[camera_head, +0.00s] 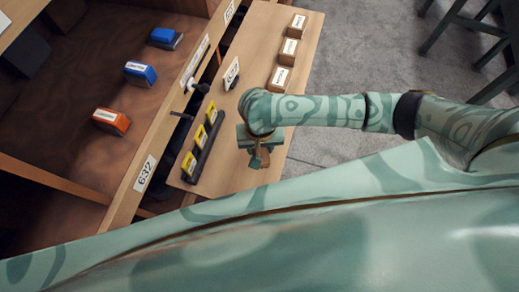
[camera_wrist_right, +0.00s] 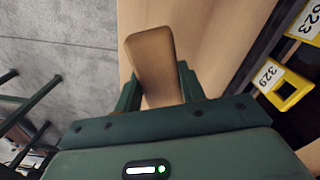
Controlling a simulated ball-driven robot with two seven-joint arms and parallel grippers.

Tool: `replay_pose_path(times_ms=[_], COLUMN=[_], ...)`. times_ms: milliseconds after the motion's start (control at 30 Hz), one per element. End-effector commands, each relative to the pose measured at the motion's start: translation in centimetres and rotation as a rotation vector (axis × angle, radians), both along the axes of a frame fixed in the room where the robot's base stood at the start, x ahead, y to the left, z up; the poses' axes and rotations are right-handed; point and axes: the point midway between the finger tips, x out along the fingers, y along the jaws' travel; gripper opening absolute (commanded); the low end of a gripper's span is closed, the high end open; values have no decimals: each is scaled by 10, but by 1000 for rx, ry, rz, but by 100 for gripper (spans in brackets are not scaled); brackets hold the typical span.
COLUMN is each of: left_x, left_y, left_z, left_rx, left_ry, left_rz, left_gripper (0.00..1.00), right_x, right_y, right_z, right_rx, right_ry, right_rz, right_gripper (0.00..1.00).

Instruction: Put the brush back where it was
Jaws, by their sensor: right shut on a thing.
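My right gripper (camera_head: 257,157) is above the light wooden bench top (camera_head: 232,168), between the yellow tagged blocks and the bench's right edge. In the right wrist view my right gripper (camera_wrist_right: 160,90) is shut on a flat brown wooden piece, which looks like the handle of the brush (camera_wrist_right: 152,58). It sticks out between the two green fingers. The rest of the brush is hidden, and I see no bristles. In the head view only a small brown part shows near the fingers. I cannot tell whether the brush touches the bench. My left gripper is not in view.
Yellow numbered blocks (camera_head: 200,139) stand in a dark rail left of my gripper. Several labelled wooden blocks (camera_head: 288,49) line the bench's far right edge. Blue stamps (camera_head: 140,74) and an orange one (camera_head: 110,121) lie on the brown surface at left. Stools (camera_head: 470,25) stand beyond the bench.

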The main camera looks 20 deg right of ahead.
Motion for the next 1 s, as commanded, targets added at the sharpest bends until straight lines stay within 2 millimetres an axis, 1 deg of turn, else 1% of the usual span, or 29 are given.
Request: replay_pose_path(times_ms=[33,267,300,400,467,800,833,867,900,1000], left_x=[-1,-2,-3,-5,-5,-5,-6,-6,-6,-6], left_y=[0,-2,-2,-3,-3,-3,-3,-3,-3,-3], left_z=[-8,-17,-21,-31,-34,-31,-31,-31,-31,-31], left_rx=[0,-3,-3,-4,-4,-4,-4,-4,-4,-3], left_ry=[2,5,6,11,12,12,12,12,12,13], left_rz=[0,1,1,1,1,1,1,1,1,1], left_gripper=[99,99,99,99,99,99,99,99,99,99], right_x=[5,18,22,20,20,20,20,20,20,20], right_y=[-1,-4,-5,-5,-5,-5,-5,-5,-5,-5], right_z=[-10,-22,-27,-47,-54,-55,-55,-55,-55,-56], right_rx=[-1,0,0,-1,0,1,1,1,1,1], right_ry=[0,-1,-1,1,0,-1,-1,-1,-1,-1], right_rz=[-1,-1,-2,0,0,1,1,1,1,1], right_gripper=[12,12,12,12,12,12,42,51,61,61])
